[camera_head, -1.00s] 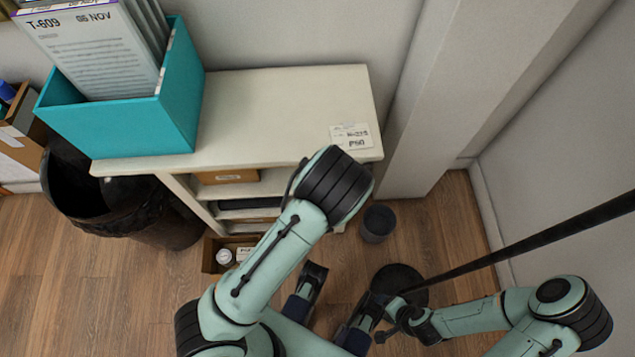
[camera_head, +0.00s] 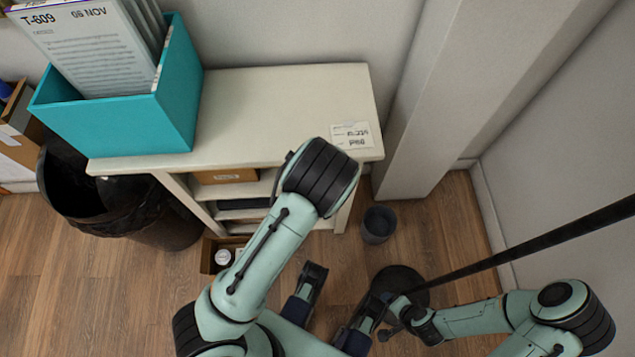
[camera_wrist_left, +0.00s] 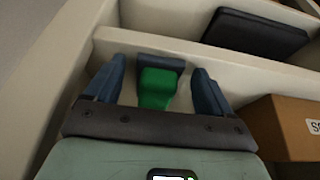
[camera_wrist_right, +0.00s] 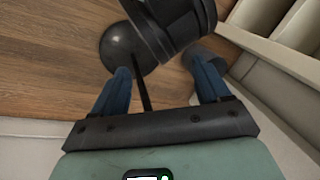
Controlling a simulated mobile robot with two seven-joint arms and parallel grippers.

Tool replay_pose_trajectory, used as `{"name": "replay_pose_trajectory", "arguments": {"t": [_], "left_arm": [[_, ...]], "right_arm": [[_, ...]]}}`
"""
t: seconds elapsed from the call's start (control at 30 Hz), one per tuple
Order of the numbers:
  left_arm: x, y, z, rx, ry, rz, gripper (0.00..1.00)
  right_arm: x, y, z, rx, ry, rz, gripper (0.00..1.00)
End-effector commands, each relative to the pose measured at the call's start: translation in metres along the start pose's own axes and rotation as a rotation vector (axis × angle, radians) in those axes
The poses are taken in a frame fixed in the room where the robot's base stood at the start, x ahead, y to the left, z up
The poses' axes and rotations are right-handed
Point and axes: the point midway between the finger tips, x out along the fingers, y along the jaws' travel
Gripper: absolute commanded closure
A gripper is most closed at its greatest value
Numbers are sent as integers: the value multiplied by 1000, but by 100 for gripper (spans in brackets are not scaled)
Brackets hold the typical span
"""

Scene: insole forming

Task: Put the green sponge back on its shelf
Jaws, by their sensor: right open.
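The green sponge (camera_wrist_left: 157,88) shows in the left wrist view between the two fingers of my left gripper (camera_wrist_left: 160,68), with a visible gap on each side. It is beside a dark blue-grey piece at its far end; I cannot tell whether they touch. My left gripper is open at the pale shelf unit (camera_wrist_left: 200,52). In the head view the shelf unit (camera_head: 285,100) stands at centre, and my left arm hides the gripper and the sponge. My right gripper (camera_wrist_right: 165,75) is open and empty in the right wrist view, above the floor.
A brown box (camera_wrist_left: 287,125) and a dark flat item (camera_wrist_left: 255,35) sit on shelves near my left gripper. A teal file box (camera_head: 125,125) is on top. A black bin (camera_head: 120,205) stands left; a grey cup-like bin (camera_head: 378,225) and a round black base (camera_head: 400,283) with a pole are right.

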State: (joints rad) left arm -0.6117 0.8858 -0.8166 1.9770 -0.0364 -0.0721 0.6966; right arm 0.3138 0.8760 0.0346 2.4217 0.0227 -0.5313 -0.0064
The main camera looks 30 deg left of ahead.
Motion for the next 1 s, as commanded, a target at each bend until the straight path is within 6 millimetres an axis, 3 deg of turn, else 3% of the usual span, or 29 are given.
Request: {"name": "replay_pose_trajectory", "arguments": {"t": [0.23,0.4,0.7,1.0], "left_arm": [[-9,0,-2,0,1,1,17],[-41,1,-3,0,2,4,17],[-64,0,69,6,-2,-2,17],[-77,0,106,1,0,0,17]], "right_arm": [[-5,-2,5,-1,-15,-1,24],[-23,-8,26,-7,-73,-5,24],[-36,-12,46,-11,-136,-7,24],[-41,-13,54,-13,-161,-8,24]]}}
